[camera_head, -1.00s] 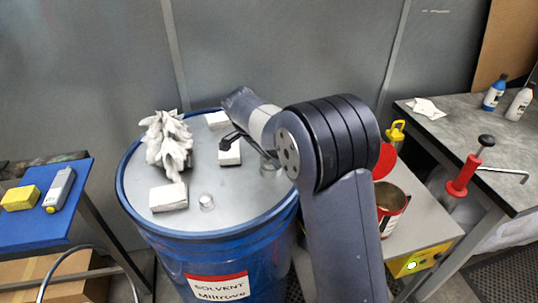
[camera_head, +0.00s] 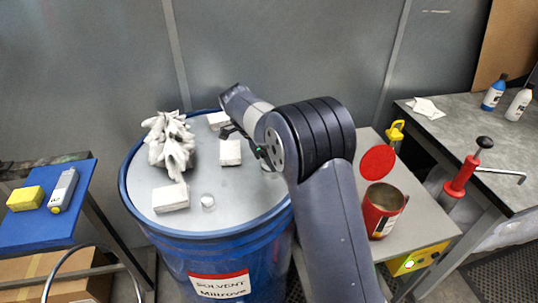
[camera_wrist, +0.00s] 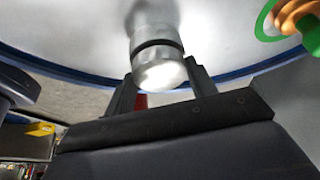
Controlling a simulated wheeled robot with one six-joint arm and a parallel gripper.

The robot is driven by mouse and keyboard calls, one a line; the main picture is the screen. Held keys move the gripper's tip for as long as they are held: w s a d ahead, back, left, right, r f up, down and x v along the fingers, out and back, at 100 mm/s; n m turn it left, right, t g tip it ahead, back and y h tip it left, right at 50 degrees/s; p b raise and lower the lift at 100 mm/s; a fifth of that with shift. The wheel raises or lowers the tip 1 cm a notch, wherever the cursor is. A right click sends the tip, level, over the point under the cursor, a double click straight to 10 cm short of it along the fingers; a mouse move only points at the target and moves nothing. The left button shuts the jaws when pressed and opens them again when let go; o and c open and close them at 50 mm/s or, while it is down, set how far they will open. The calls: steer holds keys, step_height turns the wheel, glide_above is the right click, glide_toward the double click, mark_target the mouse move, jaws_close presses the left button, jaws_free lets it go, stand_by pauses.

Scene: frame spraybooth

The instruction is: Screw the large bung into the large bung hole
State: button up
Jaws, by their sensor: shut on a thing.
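The blue drum (camera_head: 230,262) has a grey lid (camera_head: 236,195). In the wrist view, my gripper (camera_wrist: 160,85) has its two dark fingers on either side of a silver cylinder with a dark band (camera_wrist: 158,62), which looks like the large bung. The gripper is shut on it, over the drum lid (camera_wrist: 235,30). Whether the bung touches the lid or sits in a hole cannot be told. The large bung hole is not clearly visible. In the head view, my arm hides most of the gripper. A small silver cylinder (camera_head: 207,202) stands near the lid's front.
Crumpled white cloth (camera_head: 170,145) and white blocks (camera_head: 171,198) lie on the lid. In the wrist view, an orange fitting with a green ring (camera_wrist: 292,18) is at upper right. A red can (camera_head: 381,215) stands on the side table. A blue-topped stand (camera_head: 75,210) is at left.

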steer(key=m+g+p, duration=0.1)
steer(key=m, duration=0.1)
steer(key=shift+w+r+m+p, duration=0.1)
steer(key=shift+r+m+p, duration=0.05)
steer(key=shift+m+p, duration=0.2)
steer(key=shift+m+g+p, duration=0.35)
steer(key=shift+m+g, duration=0.05)
steer(key=shift+m, duration=0.55)
steer(key=o, duration=0.6)
steer(key=shift+o, duration=0.2)
steer(key=shift+f, duration=0.2)
